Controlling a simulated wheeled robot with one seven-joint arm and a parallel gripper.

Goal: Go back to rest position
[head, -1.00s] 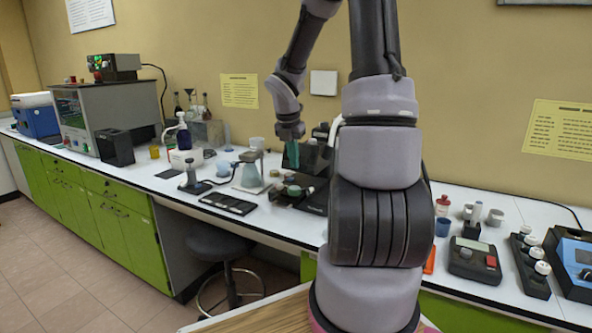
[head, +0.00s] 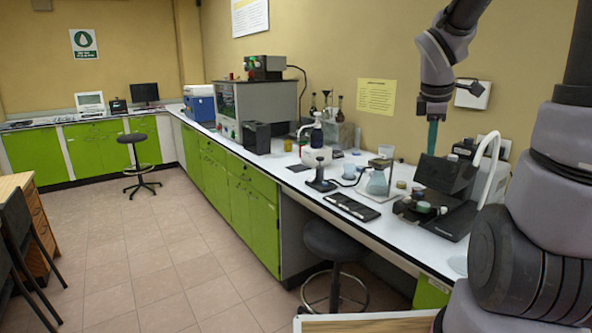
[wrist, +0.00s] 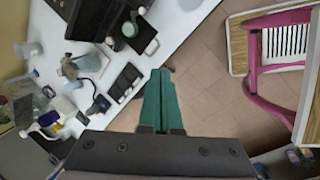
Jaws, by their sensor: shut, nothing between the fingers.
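My gripper (head: 432,137) has green fingers and points down at the right of the head view, in front of the wall and above the right part of the bench. In the wrist view my gripper (wrist: 161,90) has its two green fingers together, with nothing between them. They show against the tan floor, beside the bench's front edge. My arm fills the right side of the head view and hides the bench behind it.
The white bench (head: 296,183) holds a black instrument (head: 447,180), a flask (head: 377,183), a black tray (head: 352,206) and a grey machine (head: 245,105). A stool (head: 332,241) stands at its front. A pink chair (wrist: 258,65) shows in the wrist view.

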